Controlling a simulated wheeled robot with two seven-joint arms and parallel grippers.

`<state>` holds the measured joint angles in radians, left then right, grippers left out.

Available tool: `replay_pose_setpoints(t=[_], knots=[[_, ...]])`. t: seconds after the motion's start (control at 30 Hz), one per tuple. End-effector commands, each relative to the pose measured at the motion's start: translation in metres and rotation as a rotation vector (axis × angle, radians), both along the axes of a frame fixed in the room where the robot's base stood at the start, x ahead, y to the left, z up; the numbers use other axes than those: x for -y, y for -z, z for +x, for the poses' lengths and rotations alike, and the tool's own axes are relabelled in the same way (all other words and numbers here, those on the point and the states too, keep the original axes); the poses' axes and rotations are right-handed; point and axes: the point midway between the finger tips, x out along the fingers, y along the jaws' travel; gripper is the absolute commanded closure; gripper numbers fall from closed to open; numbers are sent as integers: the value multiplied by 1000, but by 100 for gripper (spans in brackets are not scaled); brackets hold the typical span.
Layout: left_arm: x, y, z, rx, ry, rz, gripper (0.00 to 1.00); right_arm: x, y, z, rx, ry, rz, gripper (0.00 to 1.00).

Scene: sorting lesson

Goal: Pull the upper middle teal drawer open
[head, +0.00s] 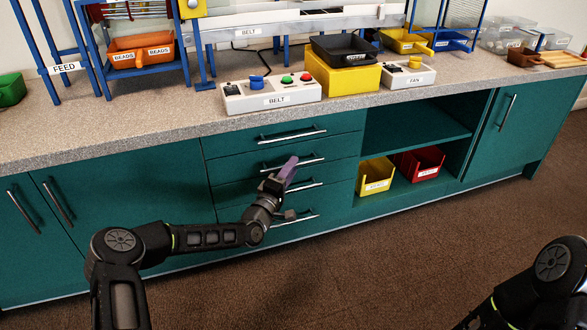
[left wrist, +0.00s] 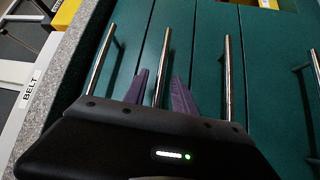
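The upper middle teal drawer (head: 236,169) is the second from the top in a stack of drawers, and its front looks flush with its neighbours. Its silver bar handle shows in the head view (head: 308,158), partly behind my gripper, and in the left wrist view (left wrist: 166,50). My left gripper (head: 290,168) has purple fingers and is at this handle. In the left wrist view the fingers (left wrist: 160,80) are apart, one on each side of the bar, with a gap showing on both sides. How deep the bar sits between them is hard to tell. My right gripper is out of view.
The top drawer handle (head: 292,136) and lower middle handle (head: 306,184) are close above and below. The countertop (head: 130,131) overhangs the drawers and carries a belt control box (head: 270,96). Right of the drawers, an open shelf holds a yellow bin (head: 376,178) and a red bin (head: 424,163).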

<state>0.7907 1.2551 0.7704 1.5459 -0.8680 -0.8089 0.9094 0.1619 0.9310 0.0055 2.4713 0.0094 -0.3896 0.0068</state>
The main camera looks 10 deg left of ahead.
Motion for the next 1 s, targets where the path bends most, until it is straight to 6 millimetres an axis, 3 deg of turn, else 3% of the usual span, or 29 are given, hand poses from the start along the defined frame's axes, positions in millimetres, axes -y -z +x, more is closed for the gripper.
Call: replay_pose_setpoints(t=[0.17,0.47,0.83,1.0], knots=[[4,-2,16,0,0,-1,68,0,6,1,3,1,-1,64],[4,-3,18,-1,0,-1,68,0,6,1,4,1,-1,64],[4,-3,17,-1,0,-1,99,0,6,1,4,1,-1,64],[4,-3,17,-1,0,-1,100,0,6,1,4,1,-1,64]])
